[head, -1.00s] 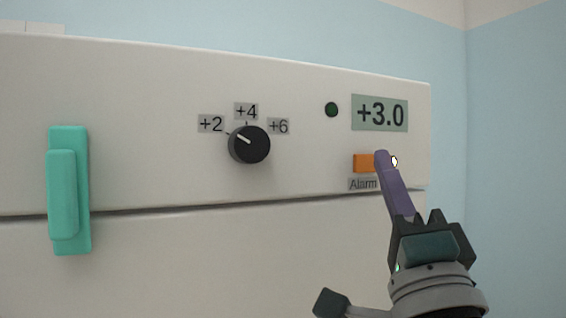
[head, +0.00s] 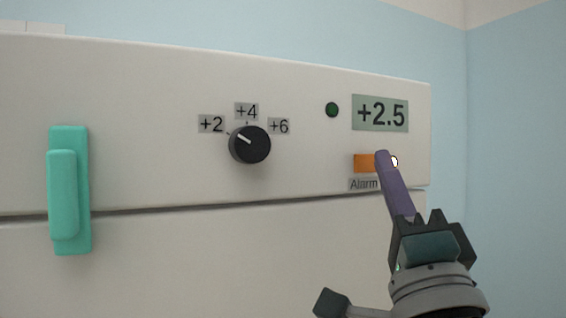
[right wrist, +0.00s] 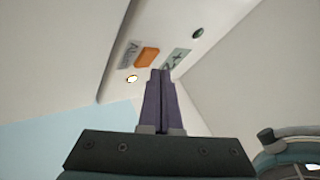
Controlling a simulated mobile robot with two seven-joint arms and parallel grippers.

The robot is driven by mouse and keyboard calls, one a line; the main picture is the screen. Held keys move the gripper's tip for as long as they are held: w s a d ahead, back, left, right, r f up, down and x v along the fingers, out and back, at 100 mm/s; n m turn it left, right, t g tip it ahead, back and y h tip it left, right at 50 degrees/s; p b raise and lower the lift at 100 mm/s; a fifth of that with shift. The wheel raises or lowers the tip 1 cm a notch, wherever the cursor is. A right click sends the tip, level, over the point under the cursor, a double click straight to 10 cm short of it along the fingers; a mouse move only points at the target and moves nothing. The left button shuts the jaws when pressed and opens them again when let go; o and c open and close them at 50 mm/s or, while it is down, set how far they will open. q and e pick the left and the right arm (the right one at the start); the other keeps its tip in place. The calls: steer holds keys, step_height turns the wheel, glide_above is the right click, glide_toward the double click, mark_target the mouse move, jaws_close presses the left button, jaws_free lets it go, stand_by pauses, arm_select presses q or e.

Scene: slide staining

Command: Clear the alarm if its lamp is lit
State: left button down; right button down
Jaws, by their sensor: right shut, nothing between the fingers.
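The orange alarm button (head: 363,162) is on the white front panel, above an "Alarm" label (head: 363,184). A small round lamp (head: 394,161) just right of it glows pale white-yellow and looks lit; it also shows bright in the right wrist view (right wrist: 131,78). My right gripper (head: 382,155) is shut and empty. Its purple fingertips overlap the button's right end in the head view, between button and lamp. In the right wrist view the whole button (right wrist: 147,56) shows beyond the fingertips (right wrist: 160,72); I cannot tell whether they touch the panel. My left gripper is out of view.
A display (head: 381,113) reads "+2.5". A dark green round indicator (head: 332,110) is left of it. A black knob (head: 250,145) has its mark toward "+2". A teal handle (head: 69,190) stands out at the left. Blue walls lie behind.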

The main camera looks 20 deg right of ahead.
steer(key=shift+w+y, duration=0.1)
steer(key=shift+y, duration=0.2)
steer(key=shift+w, duration=0.35)
steer(key=shift+w+b, duration=0.3)
steer(key=shift+b, duration=0.1)
steer(key=shift+s, duration=0.1)
stand_by(0.5)
steer(key=shift+s+p, duration=0.45)
steer(key=shift+s, duration=0.2)
